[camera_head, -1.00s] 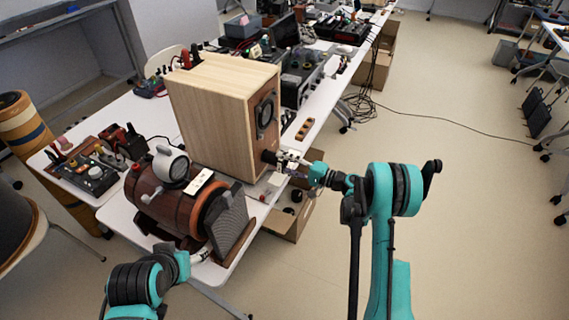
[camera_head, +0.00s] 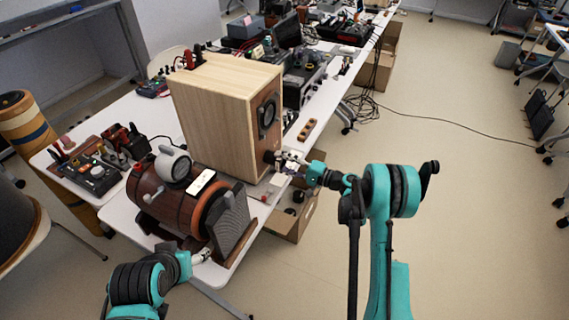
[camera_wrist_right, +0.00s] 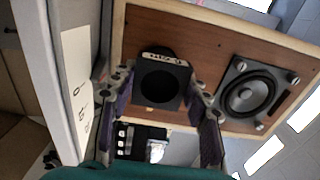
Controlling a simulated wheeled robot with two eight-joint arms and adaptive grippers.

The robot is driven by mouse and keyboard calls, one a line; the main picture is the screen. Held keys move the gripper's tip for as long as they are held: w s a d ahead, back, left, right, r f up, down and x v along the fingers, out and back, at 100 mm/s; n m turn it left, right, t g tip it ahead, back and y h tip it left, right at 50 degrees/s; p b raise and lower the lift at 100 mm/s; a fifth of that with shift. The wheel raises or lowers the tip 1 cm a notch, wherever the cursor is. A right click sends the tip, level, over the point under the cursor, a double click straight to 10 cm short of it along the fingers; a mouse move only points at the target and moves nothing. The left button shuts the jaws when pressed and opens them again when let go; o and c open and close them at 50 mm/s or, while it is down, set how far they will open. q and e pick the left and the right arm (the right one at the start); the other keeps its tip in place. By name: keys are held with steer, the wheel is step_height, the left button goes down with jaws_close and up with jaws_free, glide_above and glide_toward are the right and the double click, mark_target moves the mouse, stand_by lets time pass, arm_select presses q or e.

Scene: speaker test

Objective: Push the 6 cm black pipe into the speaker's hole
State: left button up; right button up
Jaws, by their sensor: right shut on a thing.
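The wooden speaker (camera_head: 208,118) stands on the white table; its front with a round driver (camera_head: 266,112) faces right. My right gripper (camera_head: 284,162) is at the lower part of that front, shut on the black pipe (camera_head: 269,157). In the right wrist view the black pipe (camera_wrist_right: 161,86) has a square flange with a round opening and sits between the fingers, in front of the speaker's brown panel (camera_wrist_right: 195,42). The hole is hidden behind the pipe; I cannot tell how far the pipe is in it. My left gripper (camera_head: 203,256) is low by the table's front edge, its fingers too small to judge.
A brown barrel-shaped device (camera_head: 165,202) with an orange ring and a grey grille (camera_head: 231,222) stands in front of the speaker. Electronics (camera_head: 92,172) crowd the table's left side. A cardboard box (camera_head: 290,222) is below the right edge.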

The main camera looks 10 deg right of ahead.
mark_target(273, 159)
steer(key=shift+x, duration=2)
stand_by(0.8)
steer(key=o, duration=1.4)
steer(key=shift+c, duration=0.2)
